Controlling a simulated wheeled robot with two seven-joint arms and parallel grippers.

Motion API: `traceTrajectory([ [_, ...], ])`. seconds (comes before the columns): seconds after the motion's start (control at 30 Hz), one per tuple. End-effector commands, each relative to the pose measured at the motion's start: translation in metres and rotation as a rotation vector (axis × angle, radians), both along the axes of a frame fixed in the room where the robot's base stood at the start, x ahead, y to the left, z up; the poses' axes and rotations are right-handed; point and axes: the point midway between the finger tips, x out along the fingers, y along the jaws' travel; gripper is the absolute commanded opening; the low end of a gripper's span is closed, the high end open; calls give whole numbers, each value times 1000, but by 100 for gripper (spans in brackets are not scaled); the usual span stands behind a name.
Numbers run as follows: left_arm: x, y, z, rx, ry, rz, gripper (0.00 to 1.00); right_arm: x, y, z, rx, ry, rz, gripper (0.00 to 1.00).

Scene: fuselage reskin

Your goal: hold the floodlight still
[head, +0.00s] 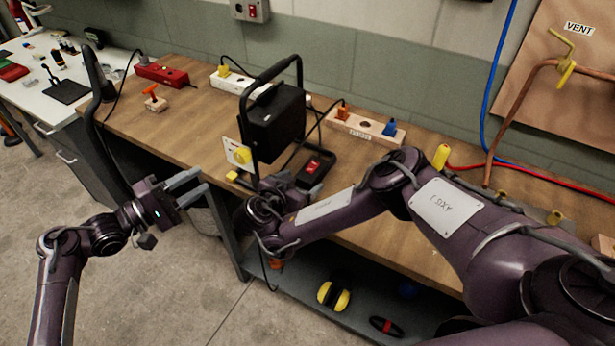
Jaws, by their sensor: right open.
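The floodlight (275,122) is a black box in a black tubular frame with a handle on top. It stands on the wooden workbench (200,119), near the front edge, and a cable runs from it. My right gripper (278,187) is open just in front of the floodlight's base. Its fingertips are largely hidden by its own hand, so I cannot tell whether they touch the frame. My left gripper (192,186) is open and empty in front of the bench, left of the floodlight and apart from it.
A white plate with a yellow knob (240,156) is beside the floodlight. A black box with a red switch (314,168) lies right of it. Power strips (364,127) line the back. Yellow ear defenders (334,296) lie on the lower shelf. Floor at left is clear.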

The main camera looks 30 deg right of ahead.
Motion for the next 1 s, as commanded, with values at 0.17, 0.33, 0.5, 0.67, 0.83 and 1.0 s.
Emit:
traceTrajectory([
  [0.17,0,0,0,0,0,0,36,9,-14,-10,6,3,0,76],
  [0.33,0,0,0,0,0,0,36,17,-26,-15,1,2,-2,76],
  [0.5,0,0,0,0,0,0,36,23,-35,-19,0,2,1,76],
  [0.67,0,0,0,0,0,0,36,26,-40,-21,-1,3,1,76],
  [0.83,0,0,0,0,0,0,36,27,-41,-20,-1,1,2,76],
  [1.0,0,0,0,0,0,0,36,27,-41,-20,-1,1,3,75],
])
